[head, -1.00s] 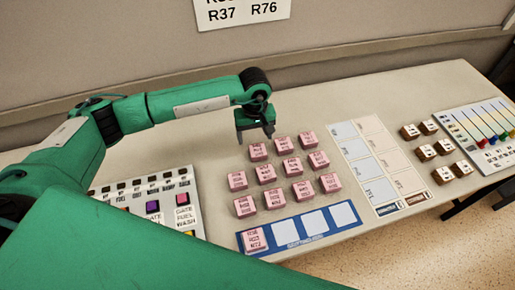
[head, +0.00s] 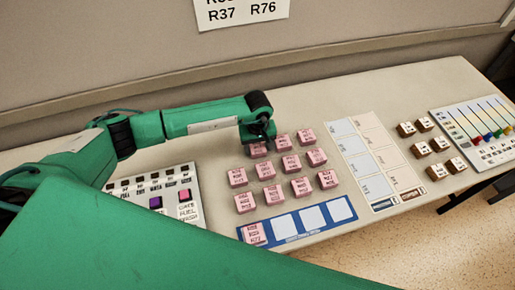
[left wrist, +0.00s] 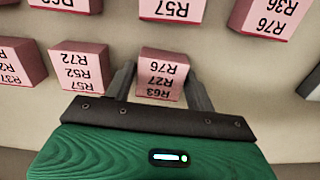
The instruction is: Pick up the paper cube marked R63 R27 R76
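The pink paper cube marked R63 R27 R76 (left wrist: 162,72) is upside down in the left wrist view, with its three lines legible. It stands on the desk between the two fingers of my left gripper (left wrist: 160,90). The fingers straddle it, with a narrow gap at the left finger; they look open. In the head view the left gripper (head: 258,138) is over the back-left cube (head: 258,150) of the pink group and partly covers it. My right gripper is not in view.
Other pink cubes stand close by, including one marked R57 R52 R72 (left wrist: 78,66). A blue strip (head: 298,225) with pale squares lies in front, one cube on its left end. A button panel (head: 150,185) is left; a pale chart (head: 372,165) and brown cubes (head: 438,145) are right.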

